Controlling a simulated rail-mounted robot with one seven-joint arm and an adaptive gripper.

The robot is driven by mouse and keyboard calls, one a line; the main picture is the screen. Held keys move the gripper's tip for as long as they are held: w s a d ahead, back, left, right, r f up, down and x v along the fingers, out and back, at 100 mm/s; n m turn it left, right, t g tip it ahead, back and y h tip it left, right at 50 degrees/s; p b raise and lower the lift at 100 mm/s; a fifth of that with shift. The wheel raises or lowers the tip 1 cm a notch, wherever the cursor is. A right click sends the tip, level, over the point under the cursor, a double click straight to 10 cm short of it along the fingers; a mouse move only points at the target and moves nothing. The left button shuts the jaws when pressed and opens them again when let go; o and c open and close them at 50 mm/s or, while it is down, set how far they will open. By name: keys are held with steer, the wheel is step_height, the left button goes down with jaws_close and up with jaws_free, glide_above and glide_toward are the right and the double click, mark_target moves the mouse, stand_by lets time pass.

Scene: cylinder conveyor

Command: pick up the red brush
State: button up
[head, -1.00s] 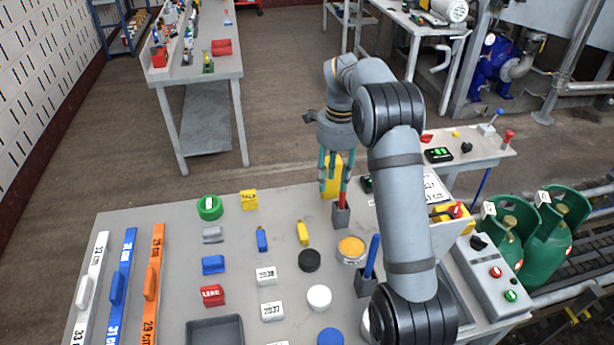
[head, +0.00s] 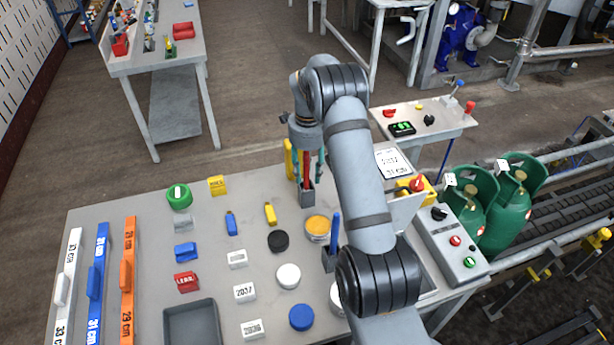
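The red brush (head: 307,174) stands upright in a small grey holder (head: 307,197) near the table's back edge. My gripper (head: 309,178) points down from above, with its teal fingers on either side of the brush handle. A gap shows between the fingers and the handle, so the gripper looks open around it. The bristle end is hidden in the holder. The top of the handle runs up between the fingers.
A blue brush (head: 336,232) stands in another grey holder beside my forearm. A yellow block (head: 289,158) stands just behind and left of the gripper. Several lids, number blocks and a grey tray (head: 192,325) lie on the table. A control box (head: 452,240) is at right.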

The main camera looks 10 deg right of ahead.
steer(key=shift+a+f, duration=0.15)
steer(key=shift+f, duration=1.1)
steer(key=shift+w, duration=0.1)
steer(key=c, duration=0.3)
jaws_close()
